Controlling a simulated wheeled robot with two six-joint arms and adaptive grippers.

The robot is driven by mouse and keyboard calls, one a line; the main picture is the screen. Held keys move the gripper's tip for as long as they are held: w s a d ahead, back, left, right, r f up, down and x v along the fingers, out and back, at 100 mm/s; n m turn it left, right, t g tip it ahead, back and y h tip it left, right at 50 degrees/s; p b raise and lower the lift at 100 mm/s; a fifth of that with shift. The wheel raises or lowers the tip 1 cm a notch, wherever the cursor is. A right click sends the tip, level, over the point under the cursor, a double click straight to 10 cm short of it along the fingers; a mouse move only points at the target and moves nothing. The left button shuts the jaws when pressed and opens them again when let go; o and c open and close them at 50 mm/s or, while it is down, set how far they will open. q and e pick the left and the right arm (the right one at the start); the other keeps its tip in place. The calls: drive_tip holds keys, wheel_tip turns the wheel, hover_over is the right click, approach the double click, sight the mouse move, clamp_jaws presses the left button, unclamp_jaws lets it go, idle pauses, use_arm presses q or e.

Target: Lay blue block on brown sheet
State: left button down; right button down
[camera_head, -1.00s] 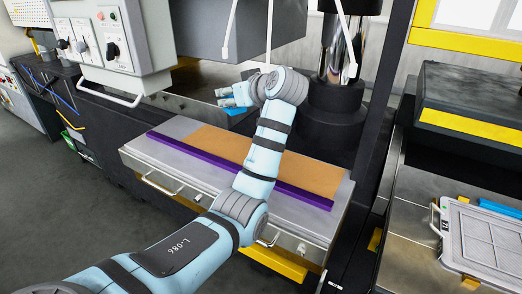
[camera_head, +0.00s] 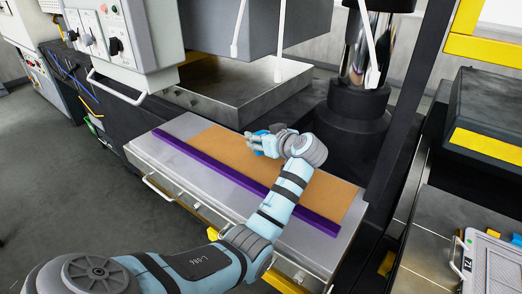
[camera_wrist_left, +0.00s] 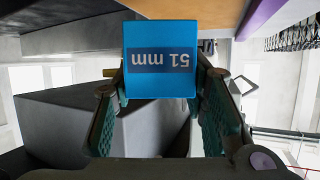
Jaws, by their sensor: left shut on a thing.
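The blue block (camera_wrist_left: 160,65), with "51 mm" on its face, fills the upper middle of the wrist view, between the two fingers. My left gripper (camera_head: 256,143) is shut on it. In the head view the gripper is over the middle of the brown sheet (camera_head: 222,147), near its far edge, and mostly hides the block. The brown sheet lies flat on a grey bench, and it also shows at the top of the wrist view (camera_wrist_left: 190,9). I cannot tell whether the block touches the sheet. My right gripper is out of view.
A purple bar (camera_head: 240,178) runs along the sheet's near edge. A dark press column (camera_head: 360,110) stands behind the bench on the right. A switch box (camera_head: 110,40) and a metal tray (camera_head: 238,92) are at the back left. A grey case (camera_head: 492,262) is at the right.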

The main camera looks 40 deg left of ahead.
use_arm(q)
drive_tip(key=f, duration=0.5)
drive_tip(key=shift+w+d, duration=0.1)
drive_tip(key=shift+w, duration=0.3)
drive_tip(key=shift+s+f, duration=0.1)
drive_tip(key=shift+f, duration=0.05)
drive_tip(key=shift+s, duration=0.15)
drive_tip(key=c, duration=1)
unclamp_jaws()
drive_tip(key=shift+o, duration=0.2)
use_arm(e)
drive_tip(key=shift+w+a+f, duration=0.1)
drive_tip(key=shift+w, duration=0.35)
